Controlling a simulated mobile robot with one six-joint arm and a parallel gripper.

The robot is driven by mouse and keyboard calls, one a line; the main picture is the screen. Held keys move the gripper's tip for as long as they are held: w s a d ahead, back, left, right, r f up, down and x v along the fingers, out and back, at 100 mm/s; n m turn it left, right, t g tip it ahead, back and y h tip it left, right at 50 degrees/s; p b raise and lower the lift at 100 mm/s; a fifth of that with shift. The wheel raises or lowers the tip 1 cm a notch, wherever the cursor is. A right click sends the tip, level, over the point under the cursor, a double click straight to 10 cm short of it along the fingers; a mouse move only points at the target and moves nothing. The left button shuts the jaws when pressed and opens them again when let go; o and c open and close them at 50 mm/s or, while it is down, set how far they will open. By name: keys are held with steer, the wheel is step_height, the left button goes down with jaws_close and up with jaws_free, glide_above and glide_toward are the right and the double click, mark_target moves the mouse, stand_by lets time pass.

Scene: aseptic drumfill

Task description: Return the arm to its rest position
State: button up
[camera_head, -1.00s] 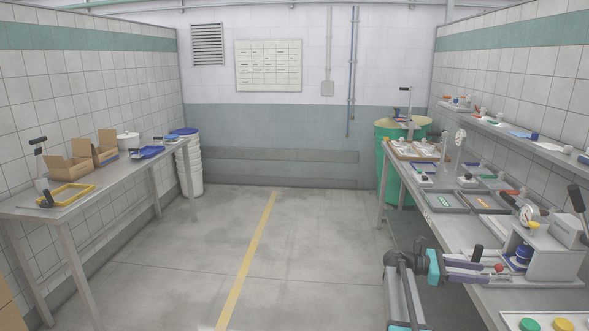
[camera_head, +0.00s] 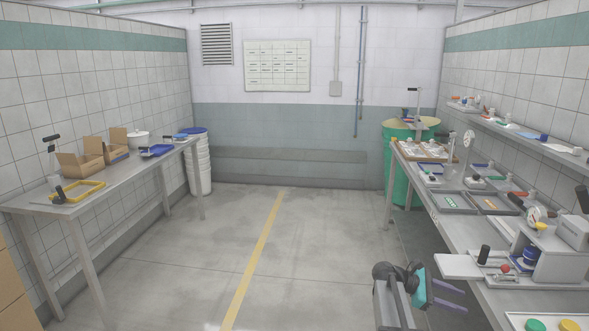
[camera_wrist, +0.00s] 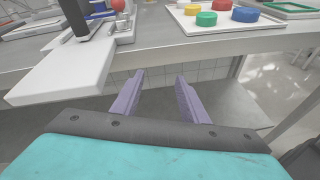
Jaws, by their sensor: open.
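My gripper (camera_head: 449,297) is at the lower right in the head view, in front of the right bench's near edge. Its two purple fingers are apart with nothing between them. In the wrist view my gripper (camera_wrist: 153,97) is open and empty, facing the bench edge from just outside it. The right bench (camera_wrist: 160,50) runs across the upper part of that view. My arm is folded low beside the bench, and its lower part is cut off by the frame.
A white plate (camera_head: 445,267) juts out past the bench edge close to my gripper, with a black-handled device (camera_head: 484,255) on it. A tray (camera_wrist: 222,22) of coloured caps lies on the bench. The floor (camera_head: 300,260) to the left is clear.

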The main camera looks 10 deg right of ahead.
steer(key=a+f+m+t+y, duration=0.2)
steer(key=a+f+t+y, duration=0.15)
steer(key=a+f, duration=0.75)
steer(key=s+a+f+m+t+y, duration=0.1)
steer(key=s+a+f+m+y, duration=0.2)
steer(key=a, duration=0.8)
steer(key=a+f+m+t+y, duration=0.1)
steer(key=a+f+m+y, duration=0.25)
steer(key=a, duration=0.85)
steer(key=s+a+f+m+y, duration=0.2)
steer(key=a+f+y, duration=0.15)
steer(key=a, duration=0.75)
steer(key=s+f+g, duration=0.2)
steer(key=s+f, duration=0.7)
steer(key=s, duration=0.3)
steer(key=s+f+g, duration=0.3)
steer(key=s+f, duration=0.7)
steer(key=s, duration=0.3)
steer(key=shift+s+a, duration=0.2)
steer(key=shift+s, duration=0.1)
